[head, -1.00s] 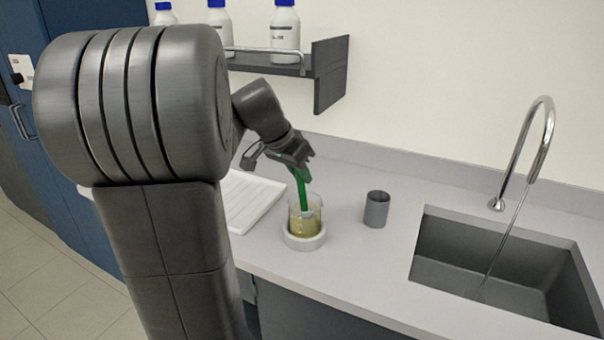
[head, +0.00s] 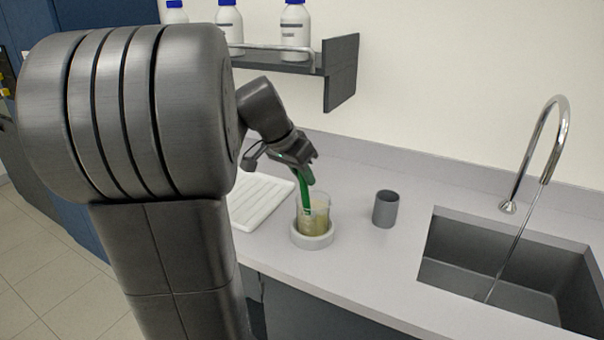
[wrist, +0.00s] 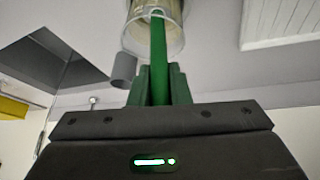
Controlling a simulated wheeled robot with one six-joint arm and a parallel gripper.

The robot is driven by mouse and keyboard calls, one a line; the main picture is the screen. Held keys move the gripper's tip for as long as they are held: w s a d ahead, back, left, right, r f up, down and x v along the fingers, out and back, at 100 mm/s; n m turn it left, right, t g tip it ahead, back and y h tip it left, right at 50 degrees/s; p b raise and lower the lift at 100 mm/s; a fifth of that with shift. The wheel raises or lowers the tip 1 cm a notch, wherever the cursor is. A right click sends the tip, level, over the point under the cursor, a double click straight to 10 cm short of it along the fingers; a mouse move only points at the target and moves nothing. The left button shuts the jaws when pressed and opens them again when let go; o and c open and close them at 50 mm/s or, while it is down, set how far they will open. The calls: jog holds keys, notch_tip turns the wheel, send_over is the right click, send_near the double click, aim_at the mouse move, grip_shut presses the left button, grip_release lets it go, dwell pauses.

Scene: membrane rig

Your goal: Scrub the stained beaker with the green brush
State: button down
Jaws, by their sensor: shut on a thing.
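The stained beaker (head: 318,217) is clear glass with a yellowish-brown film, standing upright in a pale round holder (head: 312,240) on the counter. My gripper (head: 300,160) is above the beaker and shut on the green brush (head: 307,187). The brush's lower end is inside the beaker, and its handle leans a little. In the wrist view the green brush (wrist: 158,62) runs from between my fingers into the beaker (wrist: 140,40). The bristles are hard to make out through the stained glass.
A grey cup (head: 386,210) stands right of the beaker. A sink (head: 490,280) with a tall faucet (head: 540,140) is further right, water apparently running. A white ribbed tray (head: 262,205) lies left. A shelf (head: 340,75) holds white bottles with blue caps.

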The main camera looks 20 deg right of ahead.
jog(key=shift+s+d, duration=0.45)
jog(key=shift+d, duration=0.05)
jog(key=shift+w+r, duration=0.3)
jog(key=shift+w, duration=0.3)
dwell(1.1)
jog(key=shift+w+d, duration=0.1)
jog(key=shift+w, duration=0.1)
